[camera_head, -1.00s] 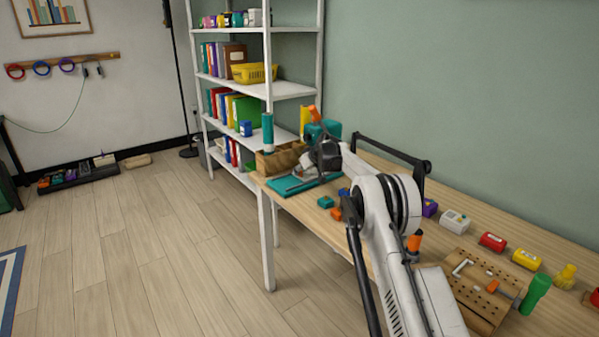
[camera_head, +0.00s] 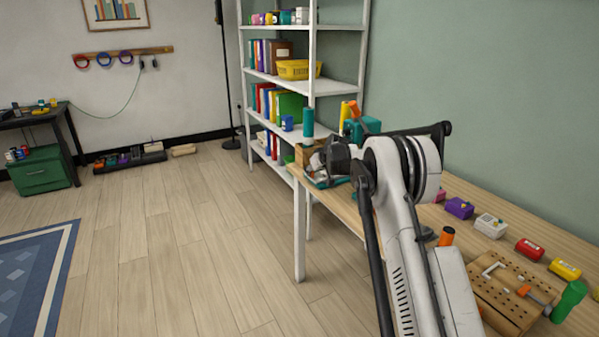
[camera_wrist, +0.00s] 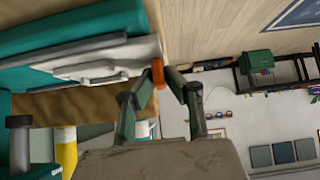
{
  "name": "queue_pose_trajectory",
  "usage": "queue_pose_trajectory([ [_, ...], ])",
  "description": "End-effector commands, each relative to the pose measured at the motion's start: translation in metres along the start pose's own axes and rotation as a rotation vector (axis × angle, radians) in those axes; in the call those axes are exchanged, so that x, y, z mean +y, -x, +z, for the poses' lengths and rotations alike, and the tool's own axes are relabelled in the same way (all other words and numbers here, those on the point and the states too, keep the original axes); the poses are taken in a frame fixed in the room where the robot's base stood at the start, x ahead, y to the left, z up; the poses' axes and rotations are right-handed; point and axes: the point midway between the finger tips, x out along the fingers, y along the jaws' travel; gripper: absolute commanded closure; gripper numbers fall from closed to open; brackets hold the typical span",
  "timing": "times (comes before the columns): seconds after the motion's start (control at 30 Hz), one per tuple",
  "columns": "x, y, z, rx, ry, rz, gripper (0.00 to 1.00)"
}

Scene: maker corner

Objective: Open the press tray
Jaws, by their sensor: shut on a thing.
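The teal press (camera_head: 362,126) stands at the far end of the workbench, partly hidden behind my arm. Its teal base also shows in the wrist view (camera_wrist: 60,78). A pale grey tray (camera_wrist: 110,62) lies along that base, with an orange handle (camera_wrist: 157,73) at its end. My gripper (camera_wrist: 160,76) is shut on the orange handle, its fingers on either side. In the head view my gripper (camera_head: 322,163) is small, dark and low at the press front. How far the tray stands out is unclear.
A wooden box (camera_head: 308,154) and a teal cylinder (camera_head: 307,122) are beside the press. White shelves (camera_head: 312,75) stand behind. Small boxes and a pegboard (camera_head: 510,298) occupy the near workbench. The floor left of the workbench is clear.

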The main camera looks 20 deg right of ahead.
Motion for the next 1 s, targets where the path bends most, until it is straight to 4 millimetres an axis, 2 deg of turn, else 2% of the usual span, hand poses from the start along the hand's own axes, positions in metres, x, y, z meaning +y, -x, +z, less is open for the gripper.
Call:
queue_pose_trajectory([
  [0.27,0.0,0.0,-0.001,0.002,-0.001,0.001,1.0],
  [0.3,0.0,0.0,-0.001,0.002,-0.001,0.001,0.86],
  [0.4,0.0,0.0,-0.001,0.002,-0.001,0.001,0.73],
  [0.43,0.0,0.0,-0.001,0.002,-0.001,0.001,0.71],
  [0.77,0.0,0.004,-0.001,0.001,-0.001,0.001,0.71],
  [1.0,0.001,0.031,-0.001,0.001,-0.001,0.001,0.71],
])
